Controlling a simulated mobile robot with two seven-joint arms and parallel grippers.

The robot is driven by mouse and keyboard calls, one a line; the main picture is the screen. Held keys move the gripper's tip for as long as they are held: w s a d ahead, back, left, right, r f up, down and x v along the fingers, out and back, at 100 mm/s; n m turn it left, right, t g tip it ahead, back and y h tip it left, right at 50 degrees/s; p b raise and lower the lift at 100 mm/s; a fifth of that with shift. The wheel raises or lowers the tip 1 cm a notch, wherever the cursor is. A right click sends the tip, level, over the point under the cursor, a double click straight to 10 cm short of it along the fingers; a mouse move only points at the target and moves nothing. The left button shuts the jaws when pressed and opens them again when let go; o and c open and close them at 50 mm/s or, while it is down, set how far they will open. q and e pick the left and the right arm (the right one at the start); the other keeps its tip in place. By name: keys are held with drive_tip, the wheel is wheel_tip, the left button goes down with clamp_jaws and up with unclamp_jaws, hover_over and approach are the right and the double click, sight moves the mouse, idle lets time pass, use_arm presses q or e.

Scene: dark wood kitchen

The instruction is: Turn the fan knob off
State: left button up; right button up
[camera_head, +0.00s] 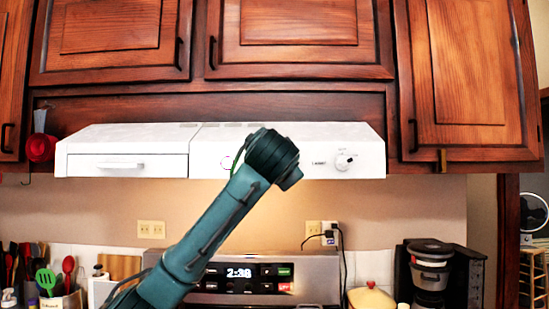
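The white range hood (110,142) runs under the upper cabinets. A round white knob (343,160) with a dark mark sits on the right part of its front panel; its exact setting is too small to read. A second round control (226,162) shows faintly left of my arm, partly hidden by it. One teal arm of mine rises from the lower left and ends in a dark round joint in front of the hood, left of the white knob and apart from it in the picture. No gripper fingers show on it. My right gripper is not in view.
A stove with a lit display (240,272) stands below the hood. A coffee maker (432,275) and a yellow-lidded pot (371,298) are at the right. Utensils (46,280) stand at the left. The space before the white knob is clear.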

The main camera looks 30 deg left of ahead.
use_arm(q)
drive_tip(key=shift+c, duration=0.5)
drive_tip(key=c, duration=0.9)
drive_tip(key=shift+o, duration=0.2)
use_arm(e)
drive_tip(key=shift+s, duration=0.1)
use_arm(q)
drive_tip(key=shift+f+n+b, duration=0.1)
drive_tip(key=shift+n+b, duration=0.2)
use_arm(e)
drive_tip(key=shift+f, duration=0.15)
use_arm(q)
drive_tip(key=n+b, duration=0.1)
drive_tip(key=n, duration=0.3)
drive_tip(key=n+b, duration=0.2)
drive_tip(key=n, duration=0.3)
drive_tip(key=shift+s+a+b, duration=0.1)
drive_tip(key=shift+a+b, duration=0.1)
drive_tip(key=shift+b, duration=0.1)
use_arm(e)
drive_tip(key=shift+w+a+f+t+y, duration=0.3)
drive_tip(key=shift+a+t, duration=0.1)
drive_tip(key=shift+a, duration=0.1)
use_arm(q)
drive_tip(key=shift+r, duration=0.2)
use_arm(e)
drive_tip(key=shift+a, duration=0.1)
